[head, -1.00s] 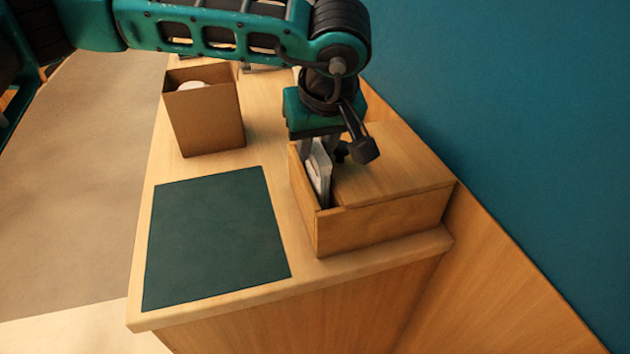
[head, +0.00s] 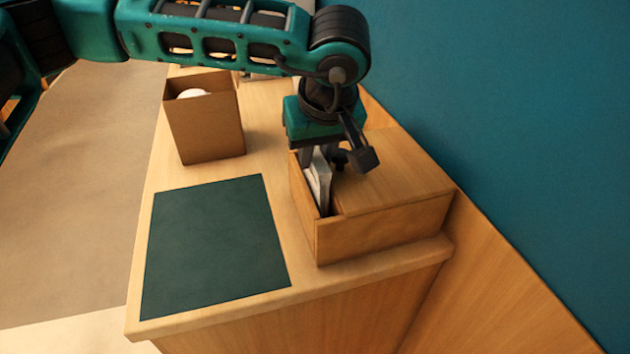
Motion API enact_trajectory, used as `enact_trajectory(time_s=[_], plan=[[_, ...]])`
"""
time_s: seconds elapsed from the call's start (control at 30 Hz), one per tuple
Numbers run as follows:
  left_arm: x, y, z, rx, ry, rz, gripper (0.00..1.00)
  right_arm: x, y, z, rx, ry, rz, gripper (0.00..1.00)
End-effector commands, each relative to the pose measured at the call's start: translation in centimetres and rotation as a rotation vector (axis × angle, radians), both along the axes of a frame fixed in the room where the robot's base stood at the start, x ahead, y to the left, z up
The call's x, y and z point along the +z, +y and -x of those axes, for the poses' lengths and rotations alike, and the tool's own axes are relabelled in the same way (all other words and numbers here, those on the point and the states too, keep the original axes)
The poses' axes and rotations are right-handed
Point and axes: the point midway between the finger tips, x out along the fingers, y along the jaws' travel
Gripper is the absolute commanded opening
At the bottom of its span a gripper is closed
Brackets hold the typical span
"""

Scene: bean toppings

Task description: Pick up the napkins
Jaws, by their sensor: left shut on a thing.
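The napkins (head: 321,187) are a thin white stack standing on edge in the open slot at the left side of a wooden box (head: 385,228). My left gripper (head: 318,165) points down into that slot, and its fingers are shut on the napkins near their upper end. The lower part of the napkins is hidden inside the box, and the gripper partly covers their top. My right gripper is not in view.
A dark green mat (head: 215,248) lies flat on the wooden counter (head: 268,117) left of the box. A brown cardboard box (head: 206,128) with something white inside stands behind the mat. A teal wall (head: 500,120) rises on the right.

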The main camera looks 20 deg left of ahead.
Motion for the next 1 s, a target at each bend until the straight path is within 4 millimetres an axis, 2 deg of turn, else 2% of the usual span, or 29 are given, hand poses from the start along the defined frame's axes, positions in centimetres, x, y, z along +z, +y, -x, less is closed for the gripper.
enact_trajectory(time_s=[0.37, 0.57, 1.0], plan=[[1.2, 0.0, -0.1, 0.0, -0.004, 0.0, 0.0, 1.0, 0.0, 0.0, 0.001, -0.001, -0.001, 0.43], [4.6, 0.0, -0.1, 0.002, -0.005, 0.002, 0.0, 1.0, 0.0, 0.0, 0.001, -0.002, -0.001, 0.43], [14.0, 0.0, -0.1, 0.001, -0.004, 0.002, 0.0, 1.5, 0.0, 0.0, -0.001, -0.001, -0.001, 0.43]])
